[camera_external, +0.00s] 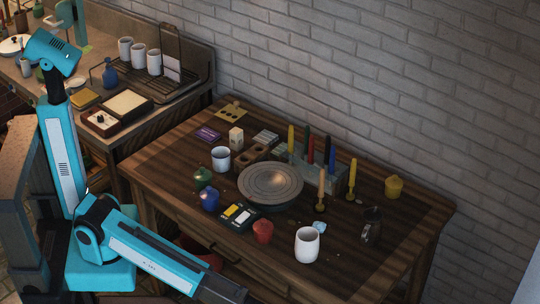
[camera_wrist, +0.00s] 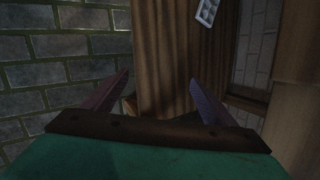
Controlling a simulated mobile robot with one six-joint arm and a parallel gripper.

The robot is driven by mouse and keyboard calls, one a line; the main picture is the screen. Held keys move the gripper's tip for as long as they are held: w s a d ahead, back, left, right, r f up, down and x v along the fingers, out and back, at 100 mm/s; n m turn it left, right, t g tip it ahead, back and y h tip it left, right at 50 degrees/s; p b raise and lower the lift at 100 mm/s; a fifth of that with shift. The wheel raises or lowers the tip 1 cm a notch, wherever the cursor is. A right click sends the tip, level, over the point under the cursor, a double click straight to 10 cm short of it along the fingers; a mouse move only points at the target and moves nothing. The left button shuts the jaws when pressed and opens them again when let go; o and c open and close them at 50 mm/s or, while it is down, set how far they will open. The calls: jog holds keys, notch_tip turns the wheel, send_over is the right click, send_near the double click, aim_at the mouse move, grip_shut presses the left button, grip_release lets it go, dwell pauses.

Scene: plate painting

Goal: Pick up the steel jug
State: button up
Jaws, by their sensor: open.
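The steel jug seems to be the dark, shiny vessel (camera_external: 372,226) near the right end of the wooden table in the external view. It stands upright, dim against the dark wood. My gripper (camera_wrist: 159,78) is open and empty in the wrist view, its two fingers spread apart. In the external view my teal arm stands left of the table, far from the jug, and I cannot make out the fingers there.
A white cup (camera_external: 307,246) stands left of the jug. A round plate (camera_external: 270,184) on a wheel is mid-table. A yellow brush or candle (camera_external: 352,180) stands upright behind, and a yellow pot (camera_external: 394,187) is at the back right. The table's right corner is mostly bare.

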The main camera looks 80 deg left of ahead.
jog(key=w+d+r+m+t+b, duration=0.1)
jog(key=w+d+r+m+t, duration=0.25)
jog(key=w+d+r, duration=0.45)
jog(key=w+d+r+m+t+b, duration=0.1)
jog(key=w+d+r+m+t, duration=0.25)
jog(key=d+r, duration=0.85)
jog(key=w+d+r+m+t+b, duration=0.1)
jog(key=w+d+r+m+t, duration=0.4)
jog(key=r, duration=0.8)
jog(key=w+a+r+g+y+p, duration=0.1)
jog(key=w+a+y, duration=0.1)
jog(key=a, duration=0.7)
jog(key=w+a+r+m+g+y+p, duration=0.1)
jog(key=a+y, duration=0.3)
jog(key=a, duration=0.5)
jog(key=w+a+r+m+g+y+p, duration=0.1)
jog(key=w+a+r+g+y+p, duration=0.1)
jog(key=a, duration=0.7)
jog(key=shift+w+a+r+g+y+p, duration=0.15)
jog(key=shift+w+a+g+y+p, duration=0.1)
jog(key=shift+w+y+p, duration=0.25)
jog(key=shift+w+a+r+g+y+p, duration=0.15)
jog(key=shift+w+g+y+p, duration=0.1)
jog(key=shift+w+y, duration=0.25)
jog(key=shift+a, duration=0.2)
jog(key=shift+f, duration=0.1)
